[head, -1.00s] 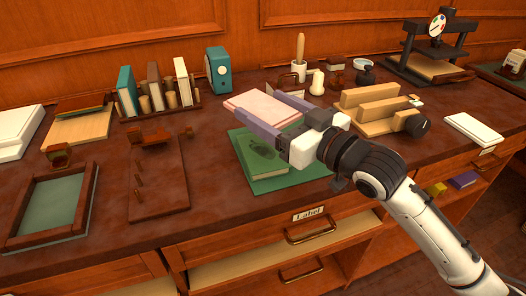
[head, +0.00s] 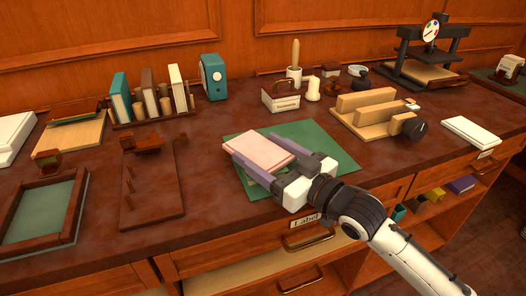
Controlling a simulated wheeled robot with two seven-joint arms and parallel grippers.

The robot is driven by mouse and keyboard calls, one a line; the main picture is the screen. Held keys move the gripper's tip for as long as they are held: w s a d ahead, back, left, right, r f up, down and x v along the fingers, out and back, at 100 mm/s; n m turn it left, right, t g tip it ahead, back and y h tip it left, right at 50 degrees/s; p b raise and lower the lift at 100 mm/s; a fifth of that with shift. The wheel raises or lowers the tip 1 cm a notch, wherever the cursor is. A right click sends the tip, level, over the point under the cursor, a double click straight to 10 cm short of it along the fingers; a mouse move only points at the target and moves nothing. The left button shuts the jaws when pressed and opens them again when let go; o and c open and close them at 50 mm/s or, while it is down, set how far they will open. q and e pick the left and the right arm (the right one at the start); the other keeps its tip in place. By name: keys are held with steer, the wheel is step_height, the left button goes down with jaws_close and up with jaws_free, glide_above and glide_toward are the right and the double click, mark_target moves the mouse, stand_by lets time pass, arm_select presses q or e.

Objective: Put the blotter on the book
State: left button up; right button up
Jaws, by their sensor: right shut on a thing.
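The blotter, which I take to be the pale pink slab (head: 258,150), lies flat between the two purple fingers of my right gripper (head: 255,158). The gripper is shut on its sides. The book, which I take to be the flat green piece (head: 312,137), lies on the desk under the blotter and gripper. The blotter covers its left part, and the gripper hides part of its front. The blotter is over the green piece, very low; I cannot tell whether they touch. My left gripper is not in view.
Wooden blocks with a dark knob (head: 365,112) stand to the right. A small caddy (head: 280,96) is behind. A brown board with pegs (head: 152,185) and a framed green tray (head: 45,212) lie left. Upright books (head: 150,95) stand at the back left. Bare desk separates them.

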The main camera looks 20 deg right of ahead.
steer(key=shift+f, duration=0.15)
steer(key=o, duration=1.1)
steer(key=shift+r, duration=0.25)
steer(key=v, duration=1)
steer(key=shift+s+d+f, duration=0.15)
steer(key=shift+s+f, duration=0.05)
steer(key=shift+s, duration=0.15)
steer(key=shift+s+d+r, duration=0.1)
steer(key=shift+s+d, duration=0.2)
steer(key=shift+s, duration=0.3)
